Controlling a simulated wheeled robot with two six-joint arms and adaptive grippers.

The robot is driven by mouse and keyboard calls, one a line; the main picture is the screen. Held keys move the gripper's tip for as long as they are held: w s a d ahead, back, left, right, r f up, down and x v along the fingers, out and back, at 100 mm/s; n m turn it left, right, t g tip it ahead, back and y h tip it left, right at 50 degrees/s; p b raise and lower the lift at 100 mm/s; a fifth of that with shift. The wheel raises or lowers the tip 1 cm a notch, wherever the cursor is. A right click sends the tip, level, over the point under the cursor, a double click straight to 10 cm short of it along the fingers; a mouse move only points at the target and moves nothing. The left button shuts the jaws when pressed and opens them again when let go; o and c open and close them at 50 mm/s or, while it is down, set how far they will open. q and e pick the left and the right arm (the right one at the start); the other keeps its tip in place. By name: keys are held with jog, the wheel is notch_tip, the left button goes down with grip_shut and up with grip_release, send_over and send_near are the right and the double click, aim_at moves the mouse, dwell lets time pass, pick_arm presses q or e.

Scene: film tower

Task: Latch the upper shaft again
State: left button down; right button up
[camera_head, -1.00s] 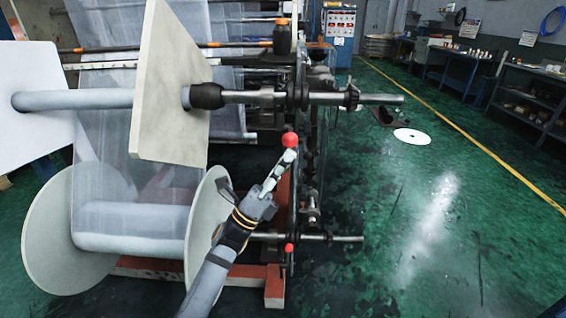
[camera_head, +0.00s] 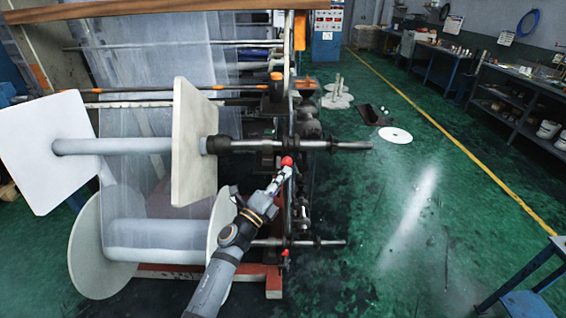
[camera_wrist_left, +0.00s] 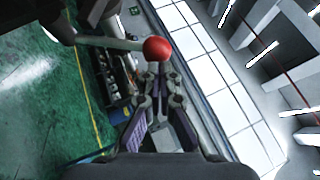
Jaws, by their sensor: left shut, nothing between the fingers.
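The upper shaft (camera_head: 345,145) runs across the machine through a square plate (camera_head: 193,150) and sticks out at the right side of the frame. A lever with a red ball knob (camera_head: 287,161) stands just below the shaft; the red ball also shows in the left wrist view (camera_wrist_left: 157,48). My left gripper (camera_head: 281,173) reaches up from below, with its fingertips at the ball. In the wrist view its fingers are together below the ball, with nothing between them. I cannot tell whether they touch it. My right gripper is not in view.
A lower shaft (camera_head: 325,242) with round flanges and a second red knob (camera_head: 285,252) sit below. A white disc (camera_head: 395,135) lies on the green floor. A blue stand (camera_head: 525,300) is at the lower right. The floor right of the machine is mostly clear.

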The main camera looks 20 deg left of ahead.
pick_arm(q)
jog(key=w+r+p, duration=0.1)
jog(key=w+r, duration=0.1)
jog(key=w+a+r+p, duration=0.1)
jog(key=w+r, duration=0.1)
jog(key=shift+w+a, duration=0.1)
jog(key=shift+w, duration=0.1)
jog(key=shift+w+a+r, duration=0.2)
jog(key=shift+w+r, duration=0.05)
jog(key=shift+w, duration=0.3)
jog(key=shift+w+a+r, duration=0.15)
jog(key=shift+w+r, duration=0.05)
jog(key=shift+w, duration=0.35)
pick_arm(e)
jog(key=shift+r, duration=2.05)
